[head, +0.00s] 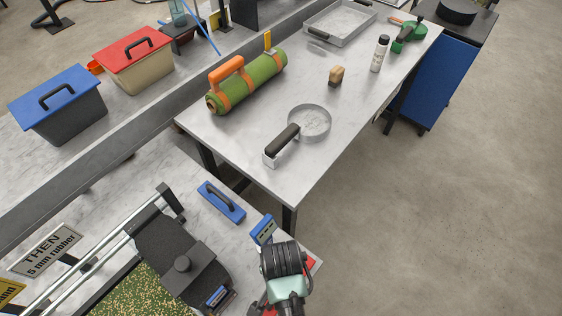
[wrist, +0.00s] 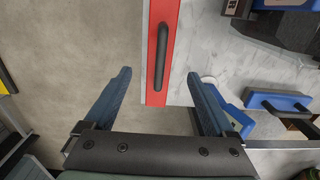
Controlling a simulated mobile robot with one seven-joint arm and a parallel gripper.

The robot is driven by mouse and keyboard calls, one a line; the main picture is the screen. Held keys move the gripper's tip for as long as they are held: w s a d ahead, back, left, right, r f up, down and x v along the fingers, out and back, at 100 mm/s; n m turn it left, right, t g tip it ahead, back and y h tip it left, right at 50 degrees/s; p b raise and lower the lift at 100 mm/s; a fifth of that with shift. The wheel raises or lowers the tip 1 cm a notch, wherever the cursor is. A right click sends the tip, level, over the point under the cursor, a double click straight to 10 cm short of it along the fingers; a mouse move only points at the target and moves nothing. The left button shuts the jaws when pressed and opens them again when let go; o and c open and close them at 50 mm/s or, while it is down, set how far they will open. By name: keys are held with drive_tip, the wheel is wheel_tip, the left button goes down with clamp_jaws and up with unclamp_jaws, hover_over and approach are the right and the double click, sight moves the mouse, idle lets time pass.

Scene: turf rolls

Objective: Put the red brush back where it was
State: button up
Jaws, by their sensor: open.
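The red brush (wrist: 154,88) has a red block and a black bar handle. In the wrist view it lies along the edge of the pale bench, bare floor to its left. My gripper (wrist: 159,76) is open, with its two blue-grey fingers apart. The brush's near end shows in the gap between them, nearer the right finger; I see no grip on it. In the head view only a bit of red (head: 315,263) shows beside my wrist, which hides the rest and the fingers.
A blue brush (head: 221,202) and a small blue item (head: 263,230) lie on the near bench, left of my wrist. The dark roller device (head: 182,262) stands further left. The far table (head: 225,150) holds a green roll (head: 250,82). Open floor is at right.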

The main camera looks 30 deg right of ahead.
drive_tip(key=shift+r, duration=1.35)
drive_tip(key=w+d+r+n+t+h, duration=0.15)
drive_tip(key=w+r+n+t, duration=0.55)
drive_tip(key=w+r, duration=1.25)
drive_tip(key=w+a+r+t, duration=0.1)
drive_tip(key=w+r+t, duration=0.25)
drive_tip(key=r, duration=0.45)
drive_tip(key=w+a+r+t, duration=0.2)
drive_tip(key=r+t, duration=0.2)
drive_tip(key=r, duration=0.5)
drive_tip(key=s+a+r+n+t, duration=0.25)
drive_tip(key=r+t, duration=0.25)
drive_tip(key=r, duration=1.2)
drive_tip(key=s+a+r+n+t, duration=0.2)
drive_tip(key=s+r+t, duration=0.2)
drive_tip(key=r, duration=0.5)
drive_tip(key=s+a+r+n+t+y, duration=0.1)
drive_tip(key=s+a+r+n+t, duration=0.1)
drive_tip(key=s+r, duration=0.5)
wheel_tip(320, 180, up, 2)
drive_tip(key=shift+s+a+r+t+b, duration=0.1)
drive_tip(key=shift+s+a+t+b, duration=0.2)
drive_tip(key=shift+a+t, duration=0.6)
